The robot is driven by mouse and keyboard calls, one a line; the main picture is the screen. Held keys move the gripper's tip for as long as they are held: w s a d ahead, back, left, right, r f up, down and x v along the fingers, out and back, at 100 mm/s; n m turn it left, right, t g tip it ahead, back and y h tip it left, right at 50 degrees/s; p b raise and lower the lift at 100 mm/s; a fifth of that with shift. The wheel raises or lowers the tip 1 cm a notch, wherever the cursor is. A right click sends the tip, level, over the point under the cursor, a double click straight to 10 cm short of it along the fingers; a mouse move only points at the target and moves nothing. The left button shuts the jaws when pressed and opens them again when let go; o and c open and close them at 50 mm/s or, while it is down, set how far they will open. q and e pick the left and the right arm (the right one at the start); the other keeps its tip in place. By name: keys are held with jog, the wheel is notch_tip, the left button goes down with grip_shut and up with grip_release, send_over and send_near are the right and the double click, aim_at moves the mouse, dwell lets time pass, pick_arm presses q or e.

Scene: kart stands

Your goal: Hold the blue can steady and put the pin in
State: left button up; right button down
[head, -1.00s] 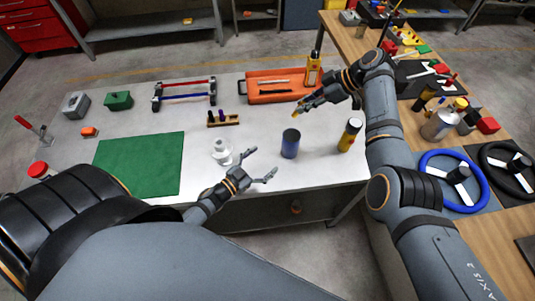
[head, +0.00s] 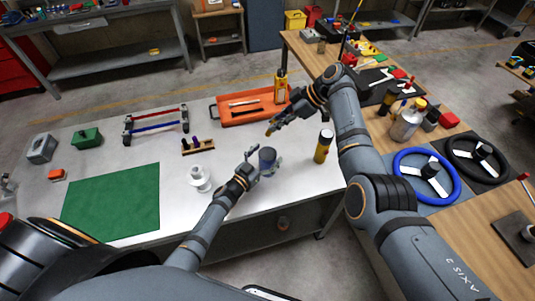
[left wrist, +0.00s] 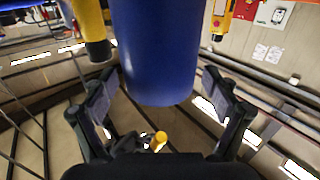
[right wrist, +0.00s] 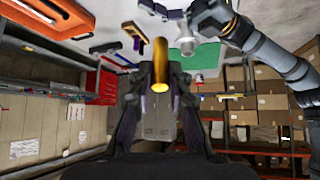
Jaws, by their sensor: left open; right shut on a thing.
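The blue can (head: 267,157) stands upright near the front of the white table; it also fills the top middle of the left wrist view (left wrist: 155,50). My left gripper (head: 264,165) is open, with one finger on each side of the can. In the left wrist view gaps show between the fingers and the can. My right gripper (head: 273,129) is shut on the brass-yellow pin (right wrist: 160,66), behind and slightly right of the can and apart from it. The pin's round end faces the right wrist camera. The can's opening is too small to make out.
An orange tray (head: 250,108) lies at the back. The green mat (head: 112,200) is clear.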

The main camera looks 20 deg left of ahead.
pick_arm(q)
jog(key=shift+w+d, duration=0.1)
jog(key=shift+w, duration=0.15)
jog(key=c, duration=1.2)
jog(key=shift+c, duration=0.3)
pick_arm(e)
jog(key=c, duration=1.2)
grip_release()
jog(key=v, duration=1.2)
jog(key=shift+a, duration=0.1)
pick_arm(q)
jog(key=o, duration=1.2)
jog(key=shift+o, duration=0.2)
